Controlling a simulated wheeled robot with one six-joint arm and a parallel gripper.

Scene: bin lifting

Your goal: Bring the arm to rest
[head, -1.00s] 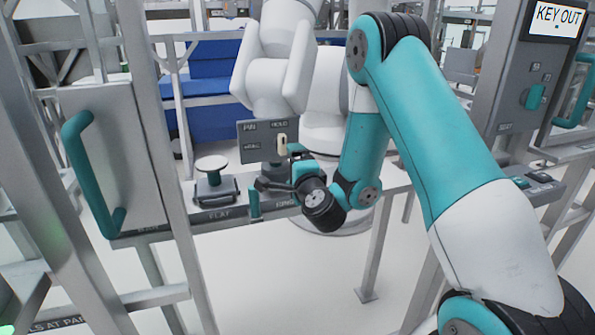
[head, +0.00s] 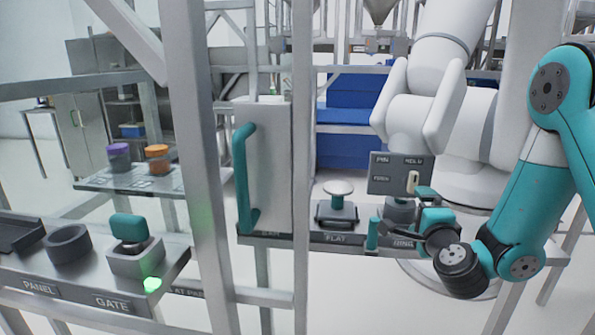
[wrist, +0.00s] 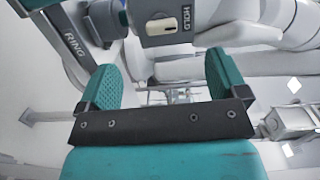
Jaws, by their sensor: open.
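My gripper (wrist: 165,85) is open in the wrist view, with two teal padded fingers wide apart and nothing between them. In the head view my gripper (head: 415,212) is at the right, over the right end of the shelf (head: 350,240) and just below the grey PIN/HOLD panel (head: 385,172). My teal arm bends down to it from the right edge. The panel's pale switch also shows in the wrist view, above the fingers. Whether the gripper touches anything on the shelf is hard to tell.
A round-topped device (head: 338,205) stands by the FLAT label. Metal posts (head: 195,150) cross the middle. At the left, a bench holds a teal-knobbed GATE control (head: 130,240). A large white machine (head: 430,95) stands behind.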

